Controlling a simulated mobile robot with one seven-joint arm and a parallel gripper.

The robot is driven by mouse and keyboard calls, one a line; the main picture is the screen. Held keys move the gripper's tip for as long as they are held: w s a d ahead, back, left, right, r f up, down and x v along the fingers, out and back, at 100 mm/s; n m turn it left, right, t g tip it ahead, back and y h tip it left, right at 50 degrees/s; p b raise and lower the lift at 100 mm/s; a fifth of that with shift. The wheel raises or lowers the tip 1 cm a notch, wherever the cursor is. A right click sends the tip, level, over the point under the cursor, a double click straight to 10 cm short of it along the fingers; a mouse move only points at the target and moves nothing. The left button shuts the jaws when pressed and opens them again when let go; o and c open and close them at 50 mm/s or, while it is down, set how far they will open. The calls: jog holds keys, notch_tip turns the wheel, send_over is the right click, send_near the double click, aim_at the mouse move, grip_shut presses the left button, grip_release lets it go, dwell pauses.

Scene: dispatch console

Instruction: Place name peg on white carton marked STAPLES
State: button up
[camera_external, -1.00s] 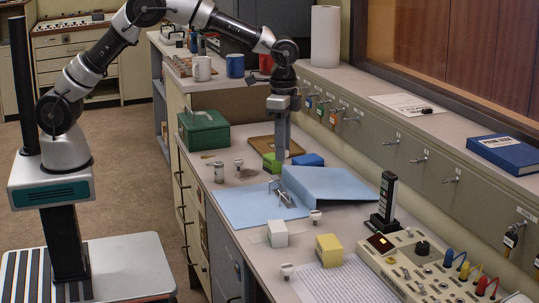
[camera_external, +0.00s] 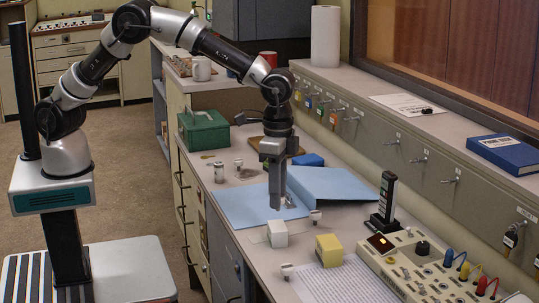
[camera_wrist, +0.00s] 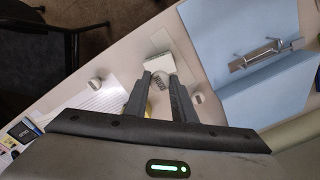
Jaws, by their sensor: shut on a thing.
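The white carton (camera_external: 277,234) stands on the desk in front of the blue folder; its marking is not legible here. It also shows in the wrist view (camera_wrist: 158,62), just beyond my fingertips. My gripper (camera_external: 275,207) points down above the white carton. In the wrist view my gripper (camera_wrist: 160,90) is shut on a small pale peg with dark lettering (camera_wrist: 160,82), between its fingertips. In the external view the held peg is too small to make out.
A yellow carton (camera_external: 328,250) stands right of the white one. Loose white pegs (camera_external: 315,217) (camera_external: 287,270) are close by. The blue folder (camera_external: 330,184) with a metal clip lies behind. A console (camera_external: 430,268) and black stand (camera_external: 385,205) are at right.

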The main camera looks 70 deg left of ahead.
jog(key=shift+f, duration=1.9)
jog(key=shift+b, duration=0.3)
jog(key=shift+f, duration=0.2)
jog(key=o, duration=1)
notch_tip(320, 180, up, 12)
jog(key=shift+r+p, duration=0.2)
jog(key=shift+p, duration=0.9)
